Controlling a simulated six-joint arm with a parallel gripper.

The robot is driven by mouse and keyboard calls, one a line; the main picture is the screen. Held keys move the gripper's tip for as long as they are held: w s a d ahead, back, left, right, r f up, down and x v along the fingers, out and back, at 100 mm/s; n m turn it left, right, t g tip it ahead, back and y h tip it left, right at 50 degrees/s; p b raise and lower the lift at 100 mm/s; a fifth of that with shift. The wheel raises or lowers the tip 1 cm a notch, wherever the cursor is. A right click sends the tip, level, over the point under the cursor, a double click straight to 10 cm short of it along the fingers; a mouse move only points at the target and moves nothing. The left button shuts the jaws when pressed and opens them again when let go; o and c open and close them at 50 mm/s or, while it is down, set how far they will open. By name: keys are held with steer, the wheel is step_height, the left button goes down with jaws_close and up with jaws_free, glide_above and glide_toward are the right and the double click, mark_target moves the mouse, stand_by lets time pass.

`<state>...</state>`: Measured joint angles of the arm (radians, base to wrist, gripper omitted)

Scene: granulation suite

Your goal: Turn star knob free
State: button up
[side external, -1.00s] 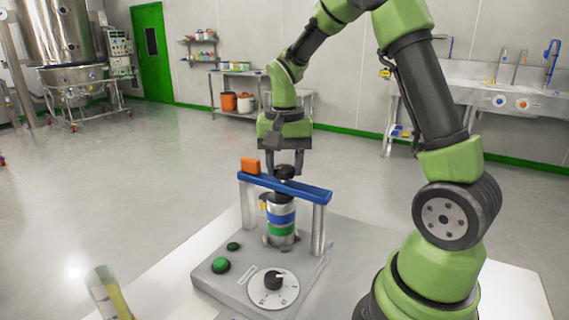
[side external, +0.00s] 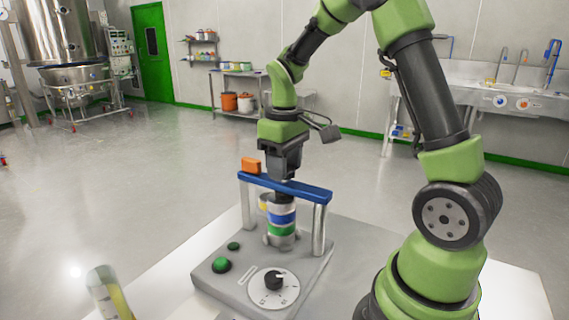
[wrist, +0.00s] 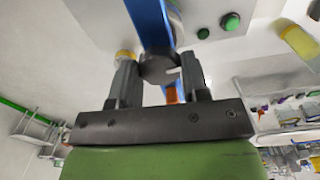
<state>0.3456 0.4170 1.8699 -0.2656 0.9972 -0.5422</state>
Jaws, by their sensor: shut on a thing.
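The dark star knob (wrist: 159,68) sits on top of the blue crossbar (side external: 285,187) of the clamp frame. In the wrist view it lies between the two fingers of my gripper (wrist: 158,64), which is shut on it. In the side view my gripper (side external: 285,176) points down over the bar, and its fingers mostly hide the knob. Under the bar stands an upright cylinder with white, blue and green bands (side external: 281,219). An orange block (side external: 251,165) sits on the bar's left end.
The grey base plate (side external: 222,287) carries a green button (side external: 221,265), a smaller dark green button (side external: 233,246) and a dial with a black knob (side external: 273,281). Two metal posts hold up the bar. A vial with yellow contents (side external: 108,294) stands at the front left.

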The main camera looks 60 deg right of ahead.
steer(key=n, duration=0.4)
steer(key=shift+n, duration=0.3)
steer(key=n, duration=0.3)
steer(key=shift+n, duration=0.4)
steer(key=n, duration=0.4)
steer(key=shift+s, duration=0.1)
steer(key=shift+n, duration=2.2)
steer(key=o, duration=0.9)
